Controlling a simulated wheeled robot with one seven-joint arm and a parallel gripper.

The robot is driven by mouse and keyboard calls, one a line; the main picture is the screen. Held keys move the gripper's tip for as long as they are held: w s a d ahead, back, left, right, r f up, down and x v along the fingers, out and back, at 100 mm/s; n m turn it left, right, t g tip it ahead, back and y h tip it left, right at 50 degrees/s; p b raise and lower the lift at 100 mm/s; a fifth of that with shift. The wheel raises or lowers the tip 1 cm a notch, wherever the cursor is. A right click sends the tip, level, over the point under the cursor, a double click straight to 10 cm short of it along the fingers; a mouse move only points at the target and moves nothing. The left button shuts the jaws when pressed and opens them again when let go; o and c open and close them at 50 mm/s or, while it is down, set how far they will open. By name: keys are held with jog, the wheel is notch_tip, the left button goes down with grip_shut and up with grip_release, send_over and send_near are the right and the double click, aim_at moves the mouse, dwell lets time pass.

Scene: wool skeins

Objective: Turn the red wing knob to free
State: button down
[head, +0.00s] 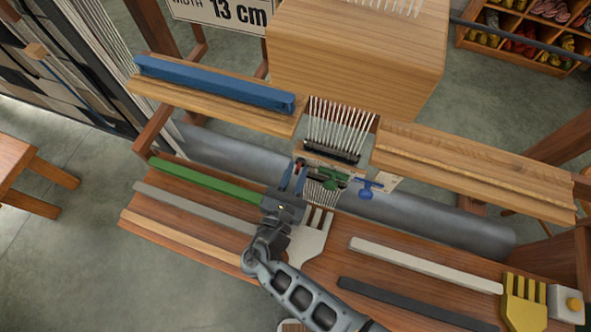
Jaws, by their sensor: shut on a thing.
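The red wing knob (300,163) shows only as a small bit of red at my fingertips. The rest of it is hidden by the fingers, so I cannot read which way its wings point. My gripper (293,172) reaches up from the front and is shut on the red knob. A green wing knob (331,178) sits just to the right of my gripper, apart from it. A blue wing knob (366,188) sits further right, beside a small pale label plate (388,181).
A comb-like row of pale pins (340,122) rises behind the knobs. A long grey roller (430,221) runs behind the shelf. Green (205,181), white (425,265) and dark bars lie on the wooden shelf. A pale fork-shaped comb (308,243) lies close to my wrist.

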jog(key=shift+n, duration=0.6)
jog(key=c, duration=1.2)
grip_release()
jog(key=shift+s, duration=0.1)
jog(key=shift+b+v, duration=0.35)
jog(key=shift+v, duration=3.5)
